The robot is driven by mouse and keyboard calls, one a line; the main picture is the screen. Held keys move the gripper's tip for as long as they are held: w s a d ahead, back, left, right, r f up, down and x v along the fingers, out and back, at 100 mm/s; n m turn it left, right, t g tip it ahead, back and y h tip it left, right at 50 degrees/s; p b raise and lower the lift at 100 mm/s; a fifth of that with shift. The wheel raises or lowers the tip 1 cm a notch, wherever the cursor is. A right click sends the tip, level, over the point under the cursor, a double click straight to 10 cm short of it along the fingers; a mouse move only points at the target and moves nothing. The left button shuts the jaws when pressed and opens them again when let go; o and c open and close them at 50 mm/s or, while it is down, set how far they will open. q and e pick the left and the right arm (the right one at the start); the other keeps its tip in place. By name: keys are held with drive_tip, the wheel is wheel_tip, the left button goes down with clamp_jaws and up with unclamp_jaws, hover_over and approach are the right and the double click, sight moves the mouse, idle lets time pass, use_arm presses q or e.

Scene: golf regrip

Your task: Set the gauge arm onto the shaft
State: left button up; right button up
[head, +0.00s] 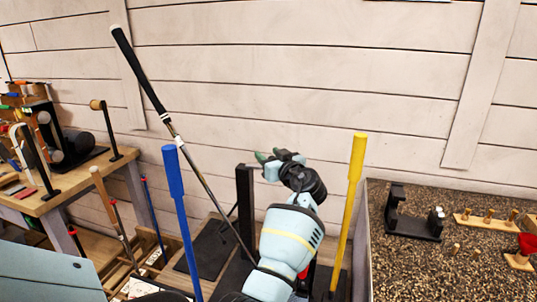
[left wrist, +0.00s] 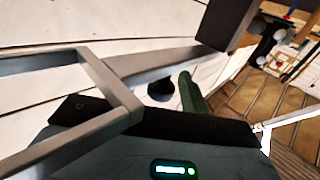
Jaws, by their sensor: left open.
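The golf club shaft (head: 205,182) leans diagonally with its black grip (head: 138,68) at the upper left; its lower end passes behind my arm. My left gripper (head: 268,158) is up right of the shaft, apart from it, beside the top of a black upright post (head: 245,205). It is open, and nothing clearly sits in it. In the left wrist view a green piece (left wrist: 190,95) and a dark round piece show near the metal finger links. I cannot tell for sure which part is the gauge arm. My right gripper is not seen.
A blue stick (head: 174,185) stands left of my arm and a yellow stick (head: 353,190) right of it. A wooden bench (head: 60,197) with tools is at the left. A speckled surface (head: 400,270) with a black cradle (head: 413,222) is at the right. The plank wall is behind.

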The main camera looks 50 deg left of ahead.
use_arm(q)
drive_tip(key=shift+a, duration=0.15)
drive_tip(key=shift+c, duration=0.5)
clamp_jaws()
